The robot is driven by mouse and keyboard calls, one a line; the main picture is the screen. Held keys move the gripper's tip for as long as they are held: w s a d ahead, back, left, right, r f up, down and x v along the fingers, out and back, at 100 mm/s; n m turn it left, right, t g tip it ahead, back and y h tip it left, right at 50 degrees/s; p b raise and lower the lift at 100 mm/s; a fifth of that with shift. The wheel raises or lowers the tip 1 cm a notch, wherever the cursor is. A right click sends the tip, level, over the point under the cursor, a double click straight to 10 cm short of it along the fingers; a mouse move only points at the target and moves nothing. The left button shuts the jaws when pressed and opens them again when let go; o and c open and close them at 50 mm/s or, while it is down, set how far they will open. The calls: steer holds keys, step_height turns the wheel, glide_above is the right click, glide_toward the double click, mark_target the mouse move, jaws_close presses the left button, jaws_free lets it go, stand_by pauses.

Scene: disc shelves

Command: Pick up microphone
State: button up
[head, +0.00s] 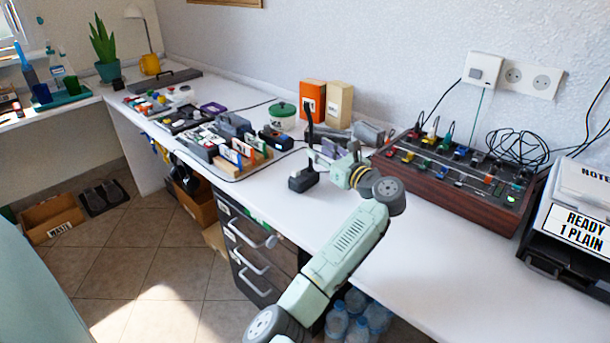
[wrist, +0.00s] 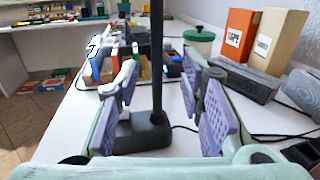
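The microphone is black, with a block-shaped base (head: 303,180) and a tall thin upright stem (head: 308,128). It stands on the white desk. In the wrist view its stem (wrist: 157,60) rises between my fingers, and its base (wrist: 143,135) sits below them. The stem's top is cut off by the upper edge there. My gripper (wrist: 165,88) is open, with purple pads on both sides of the stem and visible gaps. In the head view my gripper (head: 328,158) is right beside the stem and partly overlaps it.
An orange box (head: 312,99), a tan box (head: 339,104) and a green-lidded jar (head: 283,115) stand behind. A grey speaker-like block (wrist: 243,80) lies behind and to the right. A wood-sided mixer (head: 455,172) is to the right. Small holders (head: 238,150) crowd the left. The front desk edge is near.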

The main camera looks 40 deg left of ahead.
mark_target(312, 147)
steer(key=p+x, duration=0.1)
steer(key=x, duration=0.3)
steer(key=shift+a, duration=0.2)
jaws_close()
stand_by(0.8)
